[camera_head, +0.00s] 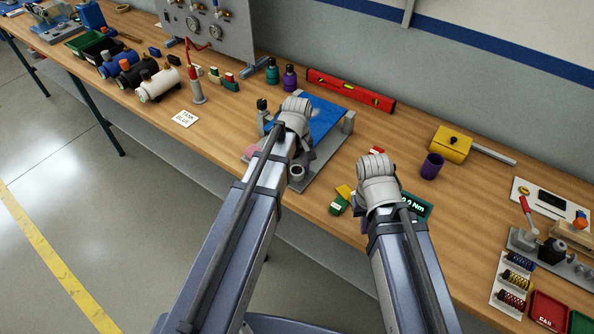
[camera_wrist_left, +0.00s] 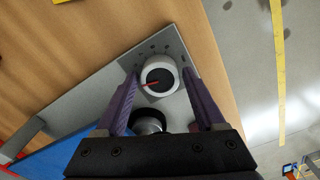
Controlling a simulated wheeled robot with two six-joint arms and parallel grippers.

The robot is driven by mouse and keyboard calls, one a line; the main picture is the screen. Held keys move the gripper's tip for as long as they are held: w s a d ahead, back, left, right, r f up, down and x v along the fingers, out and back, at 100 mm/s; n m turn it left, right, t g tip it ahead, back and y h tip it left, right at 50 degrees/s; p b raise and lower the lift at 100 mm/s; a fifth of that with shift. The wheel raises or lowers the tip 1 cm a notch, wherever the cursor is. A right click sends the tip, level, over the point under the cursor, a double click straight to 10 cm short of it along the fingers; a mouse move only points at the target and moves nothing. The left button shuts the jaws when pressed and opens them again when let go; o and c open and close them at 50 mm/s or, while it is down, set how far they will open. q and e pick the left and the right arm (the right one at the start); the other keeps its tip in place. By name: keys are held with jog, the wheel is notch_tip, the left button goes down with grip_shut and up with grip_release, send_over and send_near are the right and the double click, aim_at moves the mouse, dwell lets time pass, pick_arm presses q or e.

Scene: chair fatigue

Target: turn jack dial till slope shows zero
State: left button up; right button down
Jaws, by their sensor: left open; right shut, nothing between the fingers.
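The white round dial (camera_wrist_left: 160,77) with a dark face and a red pointer sits on a grey metal plate (camera_wrist_left: 100,95) in the left wrist view. The pointer aims left, slightly downward. My left gripper (camera_wrist_left: 160,88) is open, with its purple fingers on either side of the dial; I cannot tell whether they touch it. In the head view the dial (camera_head: 297,172) shows at the front of the plate, beside a blue surface (camera_head: 327,117). I see no readable slope value.
A red level (camera_head: 350,90) lies behind the plate. A purple cup (camera_head: 432,166) and a yellow block (camera_head: 451,144) stand to the right. A dark knob (camera_wrist_left: 149,121) lies below the dial.

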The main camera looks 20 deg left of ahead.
pick_arm(q)
jog(key=c, duration=1.1)
jog(key=shift+m, duration=0.3)
jog(key=shift+m, duration=2.7)
jog(key=o, duration=1.1)
